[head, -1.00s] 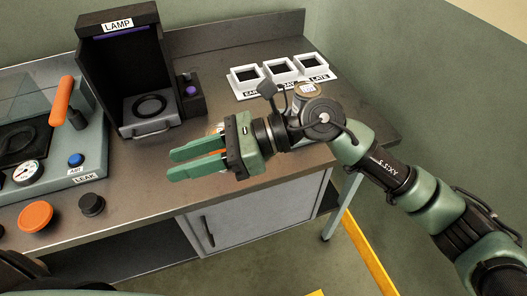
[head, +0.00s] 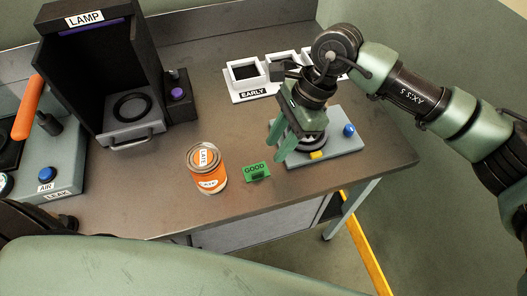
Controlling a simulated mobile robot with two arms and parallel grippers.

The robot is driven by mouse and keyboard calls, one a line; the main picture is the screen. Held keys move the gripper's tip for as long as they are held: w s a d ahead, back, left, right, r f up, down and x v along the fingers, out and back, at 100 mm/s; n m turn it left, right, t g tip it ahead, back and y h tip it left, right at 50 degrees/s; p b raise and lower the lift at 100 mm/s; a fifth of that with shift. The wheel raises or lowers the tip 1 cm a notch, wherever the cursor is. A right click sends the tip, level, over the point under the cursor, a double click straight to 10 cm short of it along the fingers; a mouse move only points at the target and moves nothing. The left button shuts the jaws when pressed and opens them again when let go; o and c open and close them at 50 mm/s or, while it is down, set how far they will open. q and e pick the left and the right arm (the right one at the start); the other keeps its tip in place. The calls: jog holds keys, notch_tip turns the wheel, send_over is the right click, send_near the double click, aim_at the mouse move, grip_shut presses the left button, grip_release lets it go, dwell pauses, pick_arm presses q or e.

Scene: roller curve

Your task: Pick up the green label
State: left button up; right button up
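The green label (head: 257,172), marked GOOD, lies on the bench top near its front edge, just right of an orange can. My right gripper (head: 284,155) points down, to the right of and above the label. Its two green fingers are apart, with nothing seen between them. The fingers are clear of the label in the picture and overlap the left part of a grey plate device. My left gripper is out of view.
The orange can (head: 207,169) stands close left of the label. The grey device (head: 340,143) has a blue knob and a yellow part. White trays (head: 249,92) stand behind, and the black lamp box (head: 98,75) is at the back left. Bench is clear in front of the label.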

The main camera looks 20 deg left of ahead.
aim_at(261, 172)
jog(key=shift+s+a+f, duration=0.15)
jog(key=shift+s+f, duration=0.1)
jog(key=shift+f, duration=0.1)
jog(key=s+f+p, duration=0.1)
jog(key=a+f+p, duration=0.1)
jog(key=s+f+p, duration=0.1)
jog(key=shift+s+a+f, duration=0.1)
jog(key=shift+s+a, duration=0.15)
jog(key=shift+s, duration=0.05)
jog(key=shift+a+f, duration=0.25)
jog(key=shift+f, duration=0.95)
jog(key=c, duration=0.5)
grip_shut()
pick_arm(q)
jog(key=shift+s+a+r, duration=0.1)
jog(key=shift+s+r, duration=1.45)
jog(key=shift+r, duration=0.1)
